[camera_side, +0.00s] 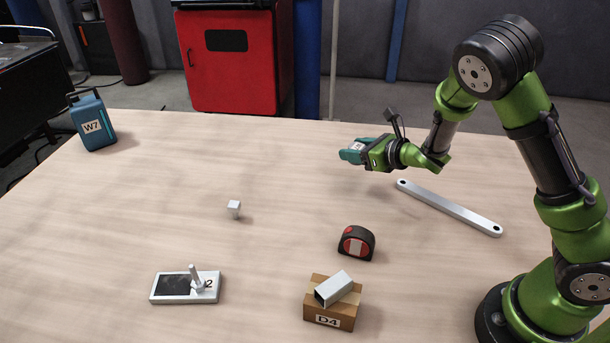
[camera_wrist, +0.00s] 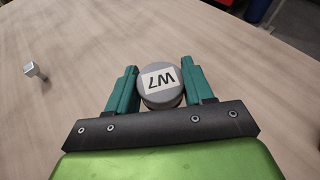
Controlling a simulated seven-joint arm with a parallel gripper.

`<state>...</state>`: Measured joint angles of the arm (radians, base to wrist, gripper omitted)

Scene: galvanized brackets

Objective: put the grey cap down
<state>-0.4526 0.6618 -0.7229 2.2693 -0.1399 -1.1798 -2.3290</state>
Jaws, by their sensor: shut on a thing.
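The grey cap (camera_wrist: 162,92) is round and has a white label reading W7, upside down in the wrist view. My gripper (camera_wrist: 161,88) is shut on the cap, with one teal finger on each side of it. In the side view my gripper (camera_side: 352,151) is above the far right part of the table, apart from other things. There the cap is mostly hidden by the fingers. A blue container (camera_side: 93,122) with a W7 label and a handle stands at the far left of the table.
A small pale block on a stem (camera_side: 234,208) is mid-table. A long metal bar (camera_side: 448,207) lies right of my gripper. A tape measure (camera_side: 356,243), a cardboard box (camera_side: 330,316) labelled D4 with a metal tube on it, and a white device (camera_side: 184,288) are nearer. The table's left middle is clear.

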